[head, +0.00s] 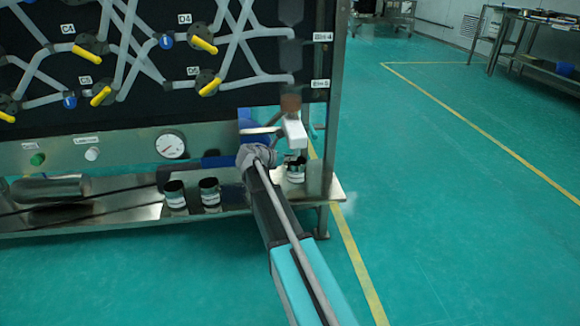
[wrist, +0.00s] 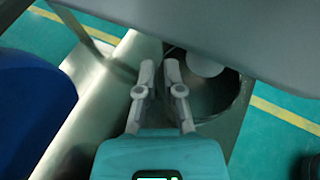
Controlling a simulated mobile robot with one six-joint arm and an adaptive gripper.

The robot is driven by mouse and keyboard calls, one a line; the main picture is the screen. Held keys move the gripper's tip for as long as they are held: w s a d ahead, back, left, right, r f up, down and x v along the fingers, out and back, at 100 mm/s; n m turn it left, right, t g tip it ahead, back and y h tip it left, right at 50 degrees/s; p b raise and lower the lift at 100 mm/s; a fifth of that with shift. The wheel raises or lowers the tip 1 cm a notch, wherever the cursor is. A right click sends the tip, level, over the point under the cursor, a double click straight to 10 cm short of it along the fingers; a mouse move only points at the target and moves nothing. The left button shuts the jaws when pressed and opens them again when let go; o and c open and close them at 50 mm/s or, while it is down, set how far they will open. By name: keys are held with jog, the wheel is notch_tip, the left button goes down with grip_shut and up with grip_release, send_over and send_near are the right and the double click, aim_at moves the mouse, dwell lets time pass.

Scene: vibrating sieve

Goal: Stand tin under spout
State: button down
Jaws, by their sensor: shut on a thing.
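A dark open tin (head: 296,175) with a pale label is upright under the white spout (head: 294,132) at the right end of the rig. In the wrist view, the tin (wrist: 222,97) shows from above, its mouth open, with the round pale spout end (wrist: 203,63) over it. My gripper (wrist: 160,70) is shut on the tin's near-side wall, one finger on either side of the rim. In the head view, my wrist hides the fingertips. I cannot tell whether the tin's base touches the shelf.
Two more dark tins (head: 175,194) (head: 210,191) stand left of my arm on the steel shelf (head: 110,214). A blue part (head: 254,124) is close to my wrist. A large grey surface (wrist: 220,30) crosses above the tin in the wrist view. Open floor lies right.

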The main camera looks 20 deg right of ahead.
jog(key=shift+f, duration=0.1)
jog(key=shift+f+b, duration=1.65)
jog(key=shift+b, duration=0.1)
jog(key=shift+f, duration=0.1)
jog(key=c, duration=0.8)
grip_release()
jog(key=shift+a+r, duration=0.2)
jog(key=shift+r, duration=0.05)
jog(key=p+v, duration=0.4)
jog(key=v, duration=0.7)
jog(key=shift+s+a+r+p, duration=0.1)
jog(key=shift+s+a+p, duration=0.05)
jog(key=shift+a+p, duration=0.15)
jog(key=shift+s, duration=0.1)
